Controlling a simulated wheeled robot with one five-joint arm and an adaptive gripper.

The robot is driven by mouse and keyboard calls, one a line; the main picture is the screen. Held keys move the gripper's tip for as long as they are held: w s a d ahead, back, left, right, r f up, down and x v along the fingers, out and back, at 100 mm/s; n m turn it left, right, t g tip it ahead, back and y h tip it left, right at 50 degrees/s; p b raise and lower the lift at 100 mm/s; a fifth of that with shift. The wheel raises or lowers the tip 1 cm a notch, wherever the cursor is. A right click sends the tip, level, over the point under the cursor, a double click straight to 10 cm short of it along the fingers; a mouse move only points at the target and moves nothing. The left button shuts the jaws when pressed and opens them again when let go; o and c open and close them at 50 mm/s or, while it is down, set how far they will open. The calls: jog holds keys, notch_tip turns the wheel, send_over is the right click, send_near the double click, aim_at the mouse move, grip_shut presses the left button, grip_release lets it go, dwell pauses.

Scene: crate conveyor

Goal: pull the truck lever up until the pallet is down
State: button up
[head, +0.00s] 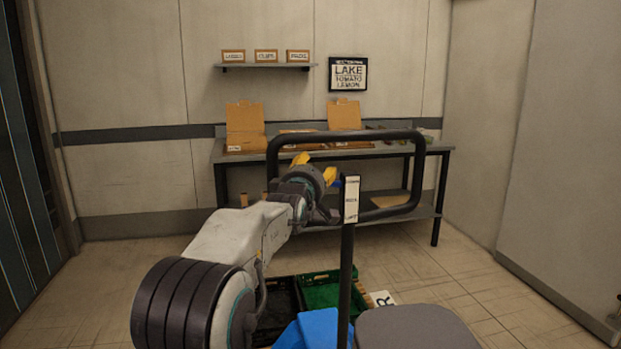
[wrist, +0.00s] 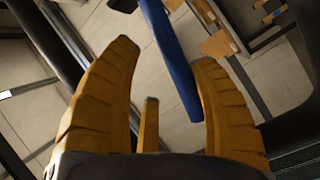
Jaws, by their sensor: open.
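My gripper (head: 316,167) is raised inside the pallet truck's black handle loop (head: 345,138), its yellow fingers apart. In the wrist view the blue lever (wrist: 172,58) runs between my open fingers (wrist: 164,54), nearer the right finger; I cannot tell whether it touches. Only a small blue piece of the lever (head: 337,184) shows in the head view, beside the labelled post (head: 351,200). The truck's blue body (head: 308,332) is at the bottom. A wooden pallet edge (head: 361,297) shows beside the crates; the pallet's height above the floor cannot be told.
A green crate (head: 322,275) and a dark crate (head: 278,281) sit beyond the truck. A workbench (head: 222,152) with cardboard boxes (head: 245,124) stands at the back wall, under a sign (head: 348,74) and shelf (head: 268,66). The floor at right (head: 470,285) is clear.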

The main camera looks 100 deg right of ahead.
jog(key=v, duration=1.2)
jog(key=shift+f, duration=0.1)
dwell(0.6)
jog(key=w+a+f+n+t+y+p, duration=0.1)
jog(key=w+a+t+p, duration=0.2)
jog(key=w, duration=0.9)
jog(key=w+a+f+n+t+y+p, duration=0.15)
jog(key=w+t, duration=0.35)
jog(key=w, duration=0.7)
jog(key=w+a+f+n+t+y+p, duration=0.2)
jog(key=w+a+t+y+p, duration=0.3)
jog(key=w+a, duration=0.95)
jog(key=w+a+f+n+g+y+p, duration=0.1)
jog(key=w+a+y+p, duration=0.15)
jog(key=a, duration=0.65)
jog(key=w+a+f+n+y+p, duration=0.15)
jog(key=a+y, duration=0.25)
jog(key=a, duration=0.4)
jog(key=s+a+f+n+g+y+p, duration=0.1)
jog(key=s+a+p, duration=0.1)
jog(key=s+a, duration=0.2)
jog(key=s+a+f+g+y+p, duration=0.1)
jog(key=s+a, duration=0.4)
jog(key=a, duration=0.6)
jog(key=shift+n+g+y+p, duration=0.4)
jog(key=shift+g+y, duration=0.2)
jog(key=shift+g, duration=0.1)
